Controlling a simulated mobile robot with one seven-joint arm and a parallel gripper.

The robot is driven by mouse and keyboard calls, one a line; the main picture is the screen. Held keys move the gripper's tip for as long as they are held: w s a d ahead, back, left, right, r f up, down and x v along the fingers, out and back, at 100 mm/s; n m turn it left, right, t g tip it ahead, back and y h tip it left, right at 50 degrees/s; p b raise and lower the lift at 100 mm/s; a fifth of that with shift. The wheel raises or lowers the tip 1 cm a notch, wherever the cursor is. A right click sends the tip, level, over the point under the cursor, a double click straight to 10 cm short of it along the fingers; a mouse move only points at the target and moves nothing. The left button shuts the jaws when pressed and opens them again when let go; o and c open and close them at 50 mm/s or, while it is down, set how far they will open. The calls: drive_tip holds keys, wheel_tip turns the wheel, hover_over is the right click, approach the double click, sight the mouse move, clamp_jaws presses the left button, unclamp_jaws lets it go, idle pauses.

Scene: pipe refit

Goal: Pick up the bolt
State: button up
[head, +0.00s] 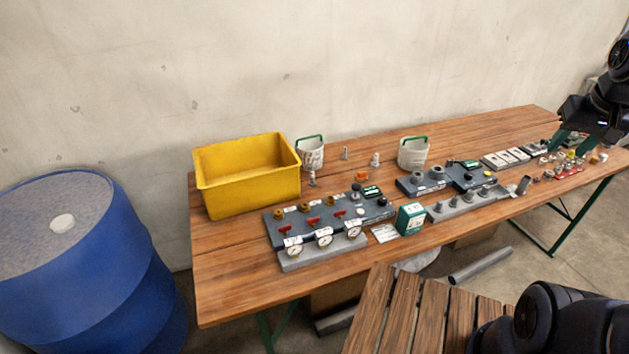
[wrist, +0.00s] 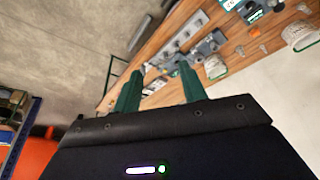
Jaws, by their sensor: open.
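My gripper (head: 572,143) is at the far right end of the wooden table in the head view, over or in front of a cluster of small fittings. I cannot tell for certain which piece is the bolt. A small silver upright piece (head: 345,153) at the table's back looks bolt-like. Another small metal piece (head: 312,178) stands by the yellow bin. Small metal parts (head: 548,172) lie near my gripper, too small to tell apart.
The wooden table (head: 225,262) also holds a yellow bin (head: 248,190), two pale buckets (head: 413,155), a gauge panel (head: 322,255), a green-white box (head: 410,219) and grey fitting blocks (head: 468,203). A blue drum (head: 95,270) stands at left. A slatted wooden surface (head: 385,315) is in front.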

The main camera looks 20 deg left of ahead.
drive_tip(key=w+a+n+g, duration=0.2)
drive_tip(key=w+a+n, duration=0.3)
drive_tip(key=w+a, duration=1.45)
drive_tip(key=n+g, duration=0.2)
drive_tip(key=n, duration=0.5)
hover_over(312, 173)
wheel_tip(312, 173, down, 30)
drive_tip(key=f, duration=1)
drive_tip(key=shift+w+a+f, duration=0.1)
drive_tip(key=shift+w+f, duration=0.2)
clamp_jaws()
